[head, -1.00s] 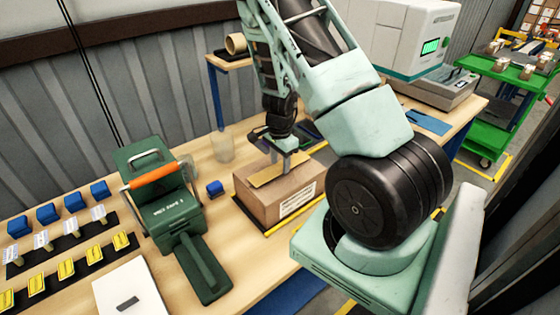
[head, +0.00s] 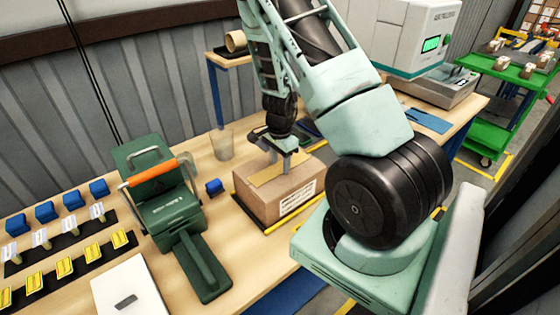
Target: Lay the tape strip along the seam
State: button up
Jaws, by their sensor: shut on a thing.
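A cardboard carton (head: 262,205) with a white label stands on a dark mat on the wooden bench, in the middle of the head view. A tan tape strip (head: 266,180) lies at the carton's top face, running roughly lengthwise; whether it touches the top all along I cannot tell. My gripper (head: 281,170) is right above the carton, fingers pointing down, shut on the tape strip. The fingers cover part of the strip, and the seam cannot be made out.
A green machine with an orange handle (head: 152,172) stands left of the carton, a small blue block (head: 214,187) between them. A clear cup (head: 222,144) is behind. Yellow and blue items line the left; a white box (head: 130,288) is at front.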

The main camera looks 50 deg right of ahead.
jog(key=o, duration=1.4)
jog(key=shift+r+p, duration=3.1)
jog(key=shift+r, duration=0.5)
jog(key=shift+f, duration=0.1)
